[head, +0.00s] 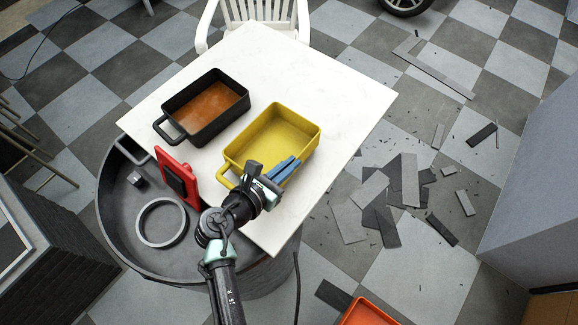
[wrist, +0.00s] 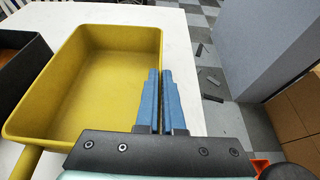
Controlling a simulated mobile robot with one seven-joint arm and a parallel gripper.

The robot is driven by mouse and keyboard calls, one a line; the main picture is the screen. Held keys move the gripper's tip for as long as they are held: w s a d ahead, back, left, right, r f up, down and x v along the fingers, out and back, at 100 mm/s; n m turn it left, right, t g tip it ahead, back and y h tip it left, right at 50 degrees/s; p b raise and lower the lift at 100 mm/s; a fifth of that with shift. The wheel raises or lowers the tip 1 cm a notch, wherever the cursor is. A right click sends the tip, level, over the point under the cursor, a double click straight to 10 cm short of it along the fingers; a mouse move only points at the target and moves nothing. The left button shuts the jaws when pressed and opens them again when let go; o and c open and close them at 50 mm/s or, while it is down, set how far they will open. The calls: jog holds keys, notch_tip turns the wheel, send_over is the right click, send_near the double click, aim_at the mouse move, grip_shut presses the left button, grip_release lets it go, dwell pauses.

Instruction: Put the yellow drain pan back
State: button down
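The yellow drain pan (head: 262,138) is a rectangular, empty tray with a loop handle at its near left corner. It sits upright on the white table (head: 345,92) and fills the left of the wrist view (wrist: 100,75). My gripper (head: 293,163) is at the pan's right wall, near its front right corner. Its blue fingers (wrist: 161,72) are close together, with the wall's rim running between them; they look shut on it. The fingers hide part of that wall.
A black pan (head: 207,105) with brown contents stands left of the yellow one. A red object (head: 177,178) and a grey ring (head: 161,222) are at the drum (head: 122,222). A white chair (head: 258,12) stands behind. Broken tiles litter the floor on the right. The table's right side is clear.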

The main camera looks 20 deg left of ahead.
jog(key=shift+w+f, duration=0.1)
jog(key=shift+f, duration=0.75)
jog(key=c, duration=1)
grip_release()
jog(key=shift+c, duration=0.2)
